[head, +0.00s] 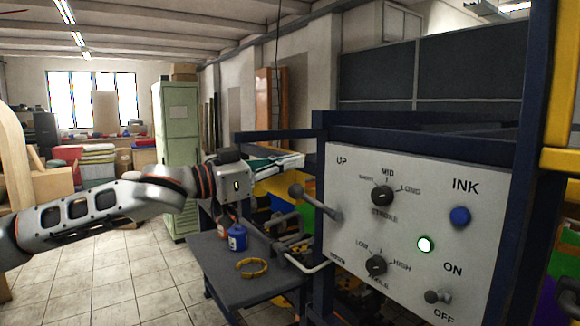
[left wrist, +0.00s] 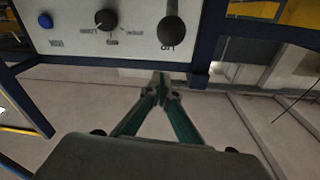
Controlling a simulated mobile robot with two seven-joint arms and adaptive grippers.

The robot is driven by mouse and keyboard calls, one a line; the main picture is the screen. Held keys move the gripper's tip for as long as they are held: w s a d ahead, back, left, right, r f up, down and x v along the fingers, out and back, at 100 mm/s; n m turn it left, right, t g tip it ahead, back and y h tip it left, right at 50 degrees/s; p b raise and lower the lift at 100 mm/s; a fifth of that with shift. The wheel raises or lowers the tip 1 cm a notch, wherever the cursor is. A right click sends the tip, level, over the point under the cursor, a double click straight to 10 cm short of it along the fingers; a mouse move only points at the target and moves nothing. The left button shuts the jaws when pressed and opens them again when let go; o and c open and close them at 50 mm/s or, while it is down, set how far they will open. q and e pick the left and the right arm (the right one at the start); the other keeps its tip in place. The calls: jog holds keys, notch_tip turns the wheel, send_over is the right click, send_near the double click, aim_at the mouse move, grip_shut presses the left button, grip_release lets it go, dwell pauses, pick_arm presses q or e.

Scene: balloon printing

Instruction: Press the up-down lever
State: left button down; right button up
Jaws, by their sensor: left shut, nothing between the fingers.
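The up-down lever (head: 316,202) is a grey metal rod with a ball end, sticking out from the left side of the white control panel (head: 410,180), below the word UP. In the left wrist view its dark ball end (left wrist: 171,30) shows against the panel. My left gripper (head: 302,160) is shut and empty. In the head view it appears just above the lever's ball end, left of the panel. Its closed fingertips (left wrist: 162,80) point toward the panel in the left wrist view, with a visible gap to the lever. My right gripper is not in view.
A dark table (head: 225,265) below holds a blue bottle (head: 237,238) and a yellow ring (head: 252,268). Dark frame posts flank the panel.

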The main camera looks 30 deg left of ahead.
pick_arm(q)
jog(key=shift+w+d+f+p, duration=0.15)
jog(key=shift+w+d+p, duration=0.15)
jog(key=shift+w, duration=0.2)
jog(key=shift+a+f, duration=0.1)
jog(key=shift+f, duration=0.1)
jog(key=shift+s+a+f, duration=0.1)
jog(key=shift+s+f, duration=0.05)
jog(key=shift+f, duration=0.4)
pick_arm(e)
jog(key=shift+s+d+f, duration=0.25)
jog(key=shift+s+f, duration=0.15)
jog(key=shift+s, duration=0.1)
pick_arm(q)
jog(key=shift+s+f, duration=0.1)
jog(key=shift+f, duration=0.05)
